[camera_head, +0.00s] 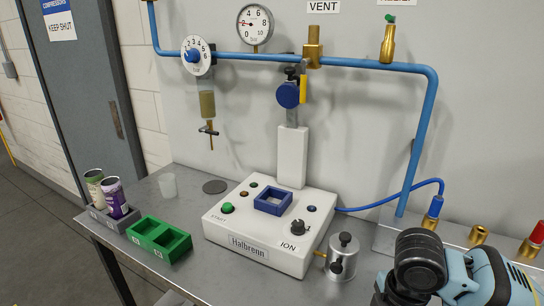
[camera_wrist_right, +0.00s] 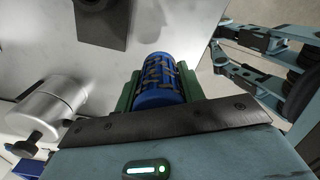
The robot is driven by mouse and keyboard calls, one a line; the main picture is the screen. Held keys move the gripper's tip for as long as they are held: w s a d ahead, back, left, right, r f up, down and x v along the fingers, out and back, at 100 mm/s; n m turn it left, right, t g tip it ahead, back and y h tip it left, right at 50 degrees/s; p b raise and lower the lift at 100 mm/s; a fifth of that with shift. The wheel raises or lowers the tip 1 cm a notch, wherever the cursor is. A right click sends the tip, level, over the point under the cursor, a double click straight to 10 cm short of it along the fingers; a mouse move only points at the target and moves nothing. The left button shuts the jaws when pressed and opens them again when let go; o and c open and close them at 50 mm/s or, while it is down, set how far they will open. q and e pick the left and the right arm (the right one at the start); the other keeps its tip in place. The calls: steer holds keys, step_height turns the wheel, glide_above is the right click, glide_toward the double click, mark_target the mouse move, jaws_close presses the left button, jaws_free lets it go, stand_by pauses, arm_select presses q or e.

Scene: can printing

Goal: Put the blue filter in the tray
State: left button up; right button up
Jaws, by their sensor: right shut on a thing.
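The blue filter (camera_wrist_right: 160,83), a ribbed blue cylinder with brownish slots, shows in the right wrist view. My right gripper (camera_wrist_right: 165,90) is shut on it, with a green finger on each side. In the head view only part of my right arm shows at the bottom right; its gripper and the filter are out of frame. A green tray (camera_head: 159,239) with two open compartments stands on the table at the front left. A grey tray (camera_head: 109,222) beside it holds two cans. My left gripper is not seen in the head view.
The white machine (camera_head: 271,231) with a blue square holder (camera_head: 272,200) stands mid-table. A metal cylinder (camera_head: 342,255) stands at its right. Blue pipes with gauges line the wall.

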steer(key=m, duration=0.1)
steer(key=w+m, duration=0.1)
steer(key=m, duration=0.2)
steer(key=shift+w+a+r, duration=0.15)
steer(key=shift+a+r, duration=0.15)
steer(key=shift+r, duration=0.05)
steer(key=m, duration=0.3)
steer(key=w+m, duration=0.1)
steer(key=m, duration=0.1)
steer(key=shift+a+r, duration=0.3)
steer(key=shift+a, duration=0.05)
steer(key=m, duration=0.2)
steer(key=w+m, duration=0.1)
steer(key=m, duration=0.2)
steer(key=w+a+r+m, duration=0.1)
steer(key=m, duration=0.2)
steer(key=shift+r, duration=0.1)
stand_by(0.5)
